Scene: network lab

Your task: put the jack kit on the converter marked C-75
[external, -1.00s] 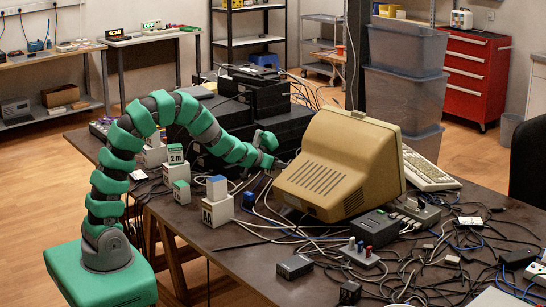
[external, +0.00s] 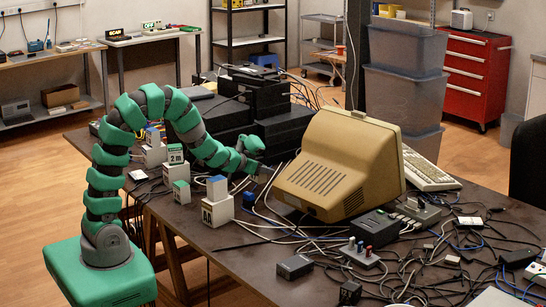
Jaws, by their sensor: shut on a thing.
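My gripper (external: 264,171) is in the air just left of the beige monitor, in front of the black box stack. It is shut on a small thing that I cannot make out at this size. I cannot tell which object is the jack kit. No C-75 mark is readable on any block. A pale block with a green label reading 2m (external: 175,155) stands at the left of the table. In front of it are a green-topped white block (external: 181,190) and a larger marked white block (external: 218,212) with a blue-topped piece (external: 217,187) on it.
The beige monitor (external: 335,170) stands close to the right of my gripper. Black boxes (external: 290,132) are stacked behind it. Loose cables (external: 410,265) cover much of the table's right side. The table (external: 215,245) is fairly bare at its front left edge.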

